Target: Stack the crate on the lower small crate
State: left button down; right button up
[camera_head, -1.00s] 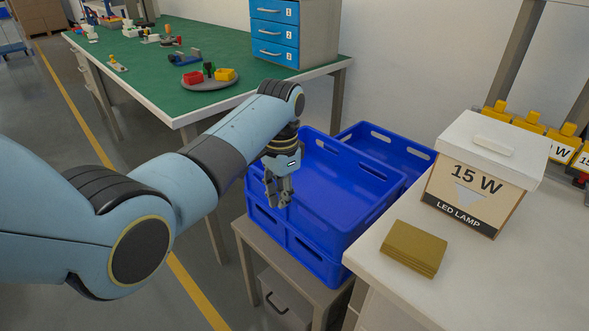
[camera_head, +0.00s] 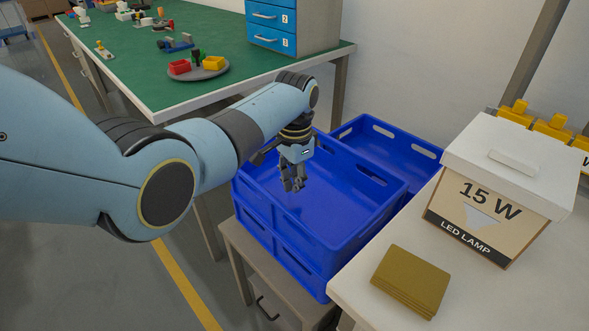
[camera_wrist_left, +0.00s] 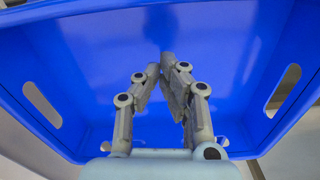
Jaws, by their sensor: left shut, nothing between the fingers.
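A blue crate (camera_head: 350,226) sits on top of another blue crate (camera_head: 290,262) on a low grey table, their near sides roughly flush in the head view. The upper crate looks level and empty. My left gripper (camera_head: 293,188) is shut and empty, over the inside of the upper crate near its left side. In the left wrist view my left gripper (camera_wrist_left: 167,62) points into the blue crate (camera_wrist_left: 90,60), its fingertips close together. Whether the fingers touch the crate is unclear. My right gripper is not in view.
Another blue crate (camera_head: 400,155) stands behind the stack. A white counter at right holds a 15 W lamp box (camera_head: 480,215) and a tan stack of flat pieces (camera_head: 412,280). A green workbench (camera_head: 130,70) with small parts and a blue drawer unit (camera_head: 272,25) stands behind.

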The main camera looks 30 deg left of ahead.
aim_at(279, 195)
pick_arm(q)
notch_tip(279, 195, down, 2)
jog(key=shift+f+b, duration=0.15)
jog(key=shift+b, duration=0.15)
jog(key=s, duration=0.1)
jog(key=s+a+p, duration=0.1)
jog(key=s+r+p, duration=0.1)
jog(key=shift+s+a, duration=0.1)
jog(key=shift+a, duration=0.25)
jog(key=shift+s+a+f, duration=0.1)
jog(key=shift+s+f, duration=0.05)
jog(key=shift+s, duration=0.1)
